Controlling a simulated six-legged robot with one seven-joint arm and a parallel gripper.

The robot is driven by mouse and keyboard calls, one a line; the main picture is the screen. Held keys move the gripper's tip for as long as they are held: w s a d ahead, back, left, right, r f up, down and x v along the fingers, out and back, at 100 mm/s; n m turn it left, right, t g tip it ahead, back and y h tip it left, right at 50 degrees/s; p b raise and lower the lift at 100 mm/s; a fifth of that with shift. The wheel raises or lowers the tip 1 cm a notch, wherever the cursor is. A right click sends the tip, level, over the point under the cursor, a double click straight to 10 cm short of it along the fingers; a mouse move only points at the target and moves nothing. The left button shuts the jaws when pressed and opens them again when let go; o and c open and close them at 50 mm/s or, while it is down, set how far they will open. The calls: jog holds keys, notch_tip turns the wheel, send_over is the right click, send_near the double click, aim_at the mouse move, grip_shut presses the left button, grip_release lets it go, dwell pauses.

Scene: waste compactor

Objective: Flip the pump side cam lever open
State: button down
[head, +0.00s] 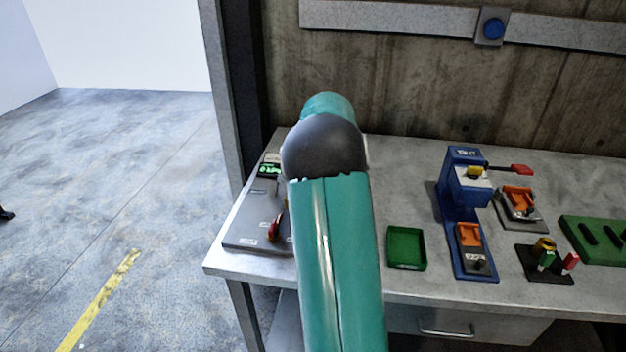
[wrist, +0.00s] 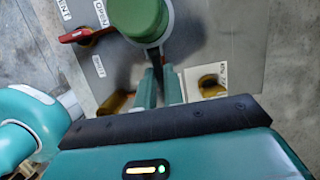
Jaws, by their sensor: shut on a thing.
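A coupling with a round green cap (wrist: 138,18) and a pale grey ring stands on the grey panel (wrist: 240,45) in the wrist view. My gripper (wrist: 158,75) is at the coupling's near side, its two teal fingers close together around a narrow dark part. This part appears to be the cam lever; the fingers hide most of it, so its angle cannot be told. In the head view my arm covers the coupling and gripper; the grey panel (head: 252,215) shows at its left.
A red handle (wrist: 75,36) lies left of the cap near OPEN and other labels. Brass-coloured fittings (wrist: 210,86) sit beside the fingers. In the head view, a green tray (head: 406,248) and a blue stand (head: 462,205) are on the bench to the right.

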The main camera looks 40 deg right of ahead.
jog(key=shift+g+h, duration=0.3)
jog(key=shift+g, duration=0.1)
jog(key=c, duration=1.5)
grip_release()
jog(key=shift+r, duration=0.1)
jog(key=shift+r, duration=0.1)
notch_tip(320, 180, up, 13)
jog(key=s+d, duration=0.1)
jog(key=s, duration=0.1)
jog(key=shift+d+r, duration=0.2)
jog(key=shift+d, duration=0.05)
